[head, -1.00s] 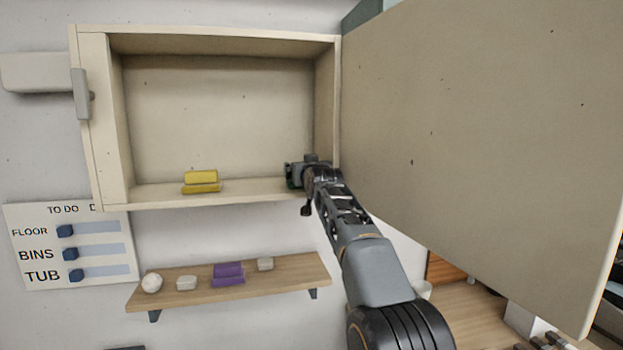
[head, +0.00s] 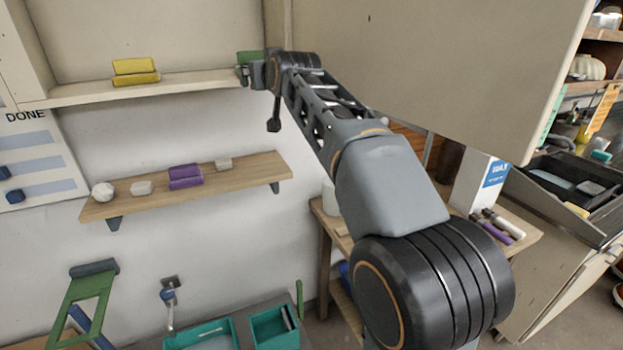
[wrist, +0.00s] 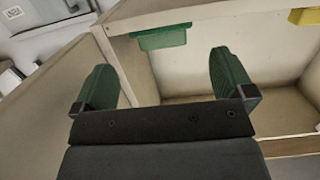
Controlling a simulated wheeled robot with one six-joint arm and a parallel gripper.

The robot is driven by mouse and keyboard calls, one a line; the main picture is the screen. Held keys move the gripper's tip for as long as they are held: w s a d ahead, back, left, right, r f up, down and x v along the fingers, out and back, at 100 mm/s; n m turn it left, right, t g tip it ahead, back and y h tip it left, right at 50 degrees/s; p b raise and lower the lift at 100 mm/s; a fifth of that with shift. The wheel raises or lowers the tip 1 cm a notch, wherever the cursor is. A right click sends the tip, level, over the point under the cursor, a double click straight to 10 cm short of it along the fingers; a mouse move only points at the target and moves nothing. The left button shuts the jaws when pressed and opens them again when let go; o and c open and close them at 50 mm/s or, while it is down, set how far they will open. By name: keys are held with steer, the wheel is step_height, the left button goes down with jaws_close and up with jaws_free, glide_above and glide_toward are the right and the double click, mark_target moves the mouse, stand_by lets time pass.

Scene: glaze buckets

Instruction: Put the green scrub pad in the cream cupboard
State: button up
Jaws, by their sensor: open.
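The green scrub pad (head: 249,57) is on the floor of the open cream cupboard (head: 190,84), near its front edge at the right end. In the wrist view, which is upside down, the pad (wrist: 162,38) shows at the top, lying by the cupboard's front edge. My gripper (head: 244,73) is at that edge, just in front of the pad. Its green fingers are spread wide and empty in the wrist view (wrist: 165,85). The pad shows beyond them, apart from both fingers. My wrist hides part of the cupboard's right end in the head view.
A folded yellow pad (head: 135,72) lies farther left in the cupboard. The large open door (head: 450,60) stands to the right of my arm. A wooden shelf (head: 235,180) below holds a purple pad (head: 185,176) and pale lumps. The cupboard floor between the pads is clear.

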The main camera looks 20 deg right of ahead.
steer(key=s+f+g, duration=0.6)
steer(key=s+f, duration=0.9)
steer(key=f, duration=0.2)
steer(key=s+a+f+g, duration=0.1)
steer(key=s+f+g, duration=0.5)
steer(key=s+f, duration=0.9)
step_height(320, 180, down, 3)
steer(key=shift+r, duration=0.2)
steer(key=shift+c, duration=0.3)
